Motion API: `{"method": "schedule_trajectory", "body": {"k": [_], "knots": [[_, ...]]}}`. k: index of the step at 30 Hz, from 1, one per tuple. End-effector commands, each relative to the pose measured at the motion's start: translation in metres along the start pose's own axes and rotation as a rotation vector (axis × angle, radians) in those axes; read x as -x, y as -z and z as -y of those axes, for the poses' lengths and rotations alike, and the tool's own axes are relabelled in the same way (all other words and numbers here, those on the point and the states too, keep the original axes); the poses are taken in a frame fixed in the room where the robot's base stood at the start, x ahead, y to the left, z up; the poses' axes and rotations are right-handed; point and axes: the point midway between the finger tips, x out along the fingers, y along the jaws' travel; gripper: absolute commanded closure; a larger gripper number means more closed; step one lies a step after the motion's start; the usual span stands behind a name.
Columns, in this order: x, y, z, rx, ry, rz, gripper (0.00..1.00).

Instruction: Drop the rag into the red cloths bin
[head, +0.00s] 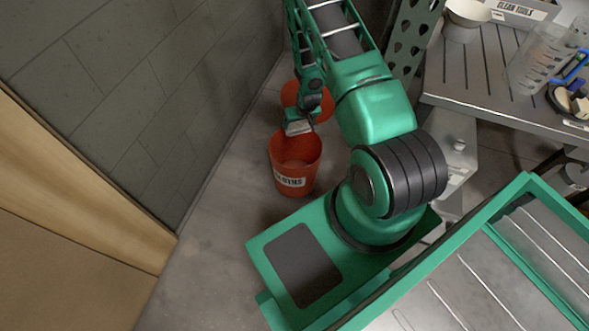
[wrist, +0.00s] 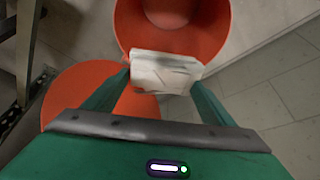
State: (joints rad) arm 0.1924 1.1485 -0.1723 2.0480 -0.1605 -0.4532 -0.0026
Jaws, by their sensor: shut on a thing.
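My gripper (head: 299,128) is shut on a whitish, crumpled rag (wrist: 165,72), held between both fingertips in the wrist view. In the head view the rag hangs over the far rim area of an open red bin (head: 295,176) on the floor, whose white label is hard to read. In the wrist view the rag overlaps the near rim of an open red bin (wrist: 178,30). A second orange-red round thing (head: 291,95) stands behind, partly hidden by my arm; it also shows in the wrist view (wrist: 75,88), under my gripper. I cannot tell from its label which bin is for cloths.
A grey tiled wall (head: 150,90) runs close along the left of the bins. A metal rack (head: 480,80) with a clean tools box (head: 520,10) and a clear container (head: 540,60) stands at the right. The floor (head: 215,220) in front of the bin is clear.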

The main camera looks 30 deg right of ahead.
Motion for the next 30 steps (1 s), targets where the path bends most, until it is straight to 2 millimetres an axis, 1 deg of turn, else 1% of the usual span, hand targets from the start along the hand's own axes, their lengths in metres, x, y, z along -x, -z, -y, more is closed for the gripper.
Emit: {"method": "schedule_trajectory", "body": {"k": [5,15,21,29,30], "knots": [[-0.013,-0.006,0.000,0.000,0.000,0.002,0.47],[-0.045,-0.019,0.001,0.002,0.000,0.002,0.47],[-0.053,-0.022,0.001,0.002,0.001,0.001,0.47],[-0.054,-0.023,0.002,0.002,0.001,0.001,0.47],[-0.054,-0.023,0.002,0.002,0.001,0.001,0.20]]}}
